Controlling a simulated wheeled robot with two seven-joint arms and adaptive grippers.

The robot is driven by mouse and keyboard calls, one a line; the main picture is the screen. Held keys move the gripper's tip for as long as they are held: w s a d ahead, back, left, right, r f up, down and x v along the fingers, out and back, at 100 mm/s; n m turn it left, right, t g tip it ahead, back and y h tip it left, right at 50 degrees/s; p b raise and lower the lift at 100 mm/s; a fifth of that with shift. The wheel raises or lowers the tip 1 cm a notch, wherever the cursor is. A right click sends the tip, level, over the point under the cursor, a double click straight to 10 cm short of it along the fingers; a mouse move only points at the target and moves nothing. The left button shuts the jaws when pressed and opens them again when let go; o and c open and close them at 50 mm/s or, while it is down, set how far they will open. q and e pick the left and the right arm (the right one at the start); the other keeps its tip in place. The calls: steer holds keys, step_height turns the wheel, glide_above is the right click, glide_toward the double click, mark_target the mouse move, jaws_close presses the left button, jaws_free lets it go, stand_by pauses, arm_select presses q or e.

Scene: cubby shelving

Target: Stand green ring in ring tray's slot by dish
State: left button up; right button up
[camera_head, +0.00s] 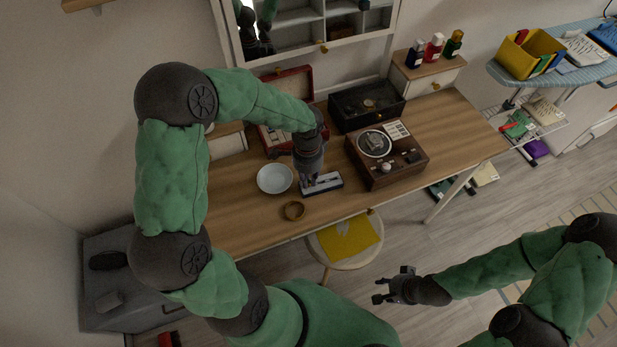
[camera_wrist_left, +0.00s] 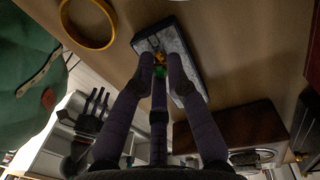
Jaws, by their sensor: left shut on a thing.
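My left gripper (camera_head: 310,182) points down over the ring tray (camera_head: 330,186), a small dark-edged tray with a pale grey inside. In the left wrist view its fingers are shut on the green ring (camera_wrist_left: 160,71), at the tray (camera_wrist_left: 176,42). A yellow-orange spot, perhaps another ring (camera_wrist_left: 158,58), shows just beyond it. The fingers hide part of the tray, and I cannot tell whether the green ring touches a slot. The pale blue dish (camera_head: 275,179) is left of the tray. My right gripper (camera_head: 393,286) is open and empty, away from the desk.
A brass bangle (camera_head: 293,211) lies in front of the dish. A wooden box with a round dial (camera_head: 387,157) stands right of the tray, with a black box (camera_head: 366,106) behind. An open red case (camera_head: 288,97) is behind my left gripper. The desk's right end is clear.

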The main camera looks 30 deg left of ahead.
arm_select(q)
steer(key=shift+f, duration=0.5)
steer(key=o, duration=0.8)
steer(key=shift+r, duration=0.1)
steer(key=r, duration=1.1)
steer(key=shift+w+a+r, duration=0.3)
steer(key=shift+w+r, duration=0.05)
steer(key=shift+r, duration=0.05)
